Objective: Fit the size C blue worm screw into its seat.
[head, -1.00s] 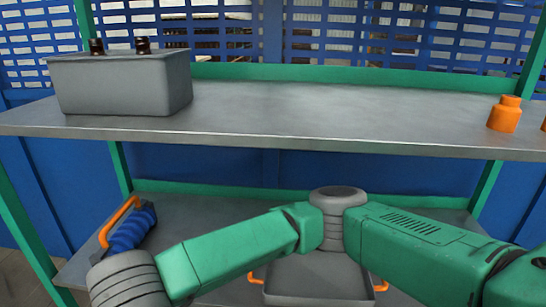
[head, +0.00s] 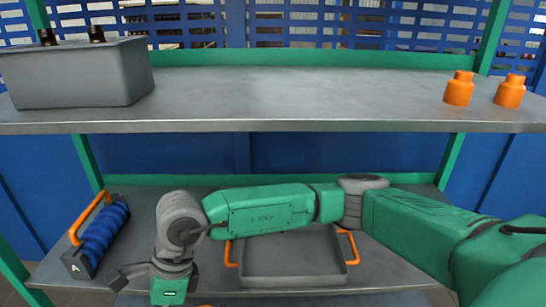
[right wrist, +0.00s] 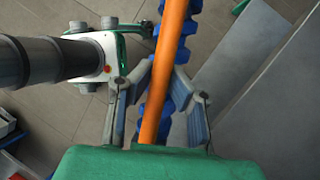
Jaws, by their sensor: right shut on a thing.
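A blue worm screw with an orange handle (right wrist: 172,45) is in my right gripper (right wrist: 157,82), seen in the right wrist view. Another blue worm screw (head: 103,232), marked A and with an orange handle, lies on the left of the lower shelf. My left gripper is not in view. I cannot make out the seat.
A grey tray (head: 293,281) with orange handles stands on the lower shelf (head: 400,200), behind my right arm. The upper shelf (head: 300,100) holds a grey bin (head: 75,82) with dark bottles at left and orange bottles (head: 459,88) at right. Its middle is clear.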

